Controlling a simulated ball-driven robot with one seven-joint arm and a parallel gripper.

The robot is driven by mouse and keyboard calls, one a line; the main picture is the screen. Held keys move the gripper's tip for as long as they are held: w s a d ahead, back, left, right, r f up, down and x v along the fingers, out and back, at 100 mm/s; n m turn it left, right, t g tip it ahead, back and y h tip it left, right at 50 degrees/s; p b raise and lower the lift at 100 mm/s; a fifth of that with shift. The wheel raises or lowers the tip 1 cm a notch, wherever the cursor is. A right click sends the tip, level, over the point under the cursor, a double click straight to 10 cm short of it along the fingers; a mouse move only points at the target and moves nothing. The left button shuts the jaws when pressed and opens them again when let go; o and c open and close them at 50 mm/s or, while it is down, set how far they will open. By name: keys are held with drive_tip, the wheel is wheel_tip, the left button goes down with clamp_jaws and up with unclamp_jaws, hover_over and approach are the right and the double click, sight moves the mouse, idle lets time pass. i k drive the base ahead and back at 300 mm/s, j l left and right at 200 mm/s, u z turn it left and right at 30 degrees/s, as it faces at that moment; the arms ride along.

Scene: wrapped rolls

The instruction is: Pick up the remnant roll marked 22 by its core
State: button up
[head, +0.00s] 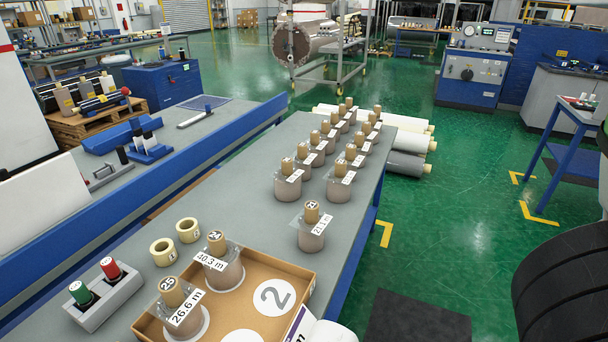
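Several grey remnant rolls with tan cores stand upright on the long grey table (232,168). The roll at the front left of the rear group (288,186) has a top mark that looks like 22, but it is too small to read surely. Its tan core sticks up, and a white label hangs on its side. A roll marked 23 (312,232) stands alone nearer me. Rolls marked 24 (225,272) and 25 (184,315) stand in a brown tray (304,286). My gripper is not in view.
A blue rail runs along the table's left. Long rolls (405,165) lie beyond its right edge.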

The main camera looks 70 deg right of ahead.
sight(339, 180)
drive_tip(key=z, duration=1.55)
